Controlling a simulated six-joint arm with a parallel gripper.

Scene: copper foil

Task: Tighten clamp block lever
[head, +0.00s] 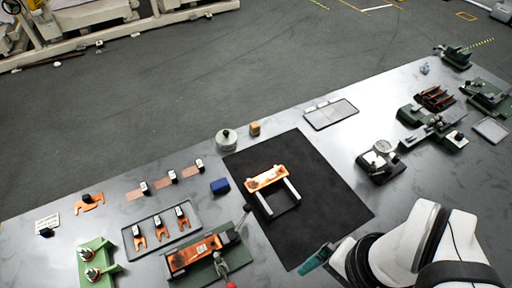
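A green clamp fixture (205,272) stands at the bottom centre of the table with a copper piece (195,252) lying on it. A dark clamp block (229,238) sits at its right end, with a thin dark lever (243,218) slanting up from it. A metal clamp with a red handle (231,285) is at its front, cut off by the picture edge. My white arm enters at the bottom right. A teal piece (316,258) shows at its left end; I cannot tell whether it is part of my gripper. It is apart from the fixture, to its right.
A tray (188,240) of copper parts and a green stand (95,262) are on the left. Several green fixtures and a dial gauge (381,148) are on the right.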

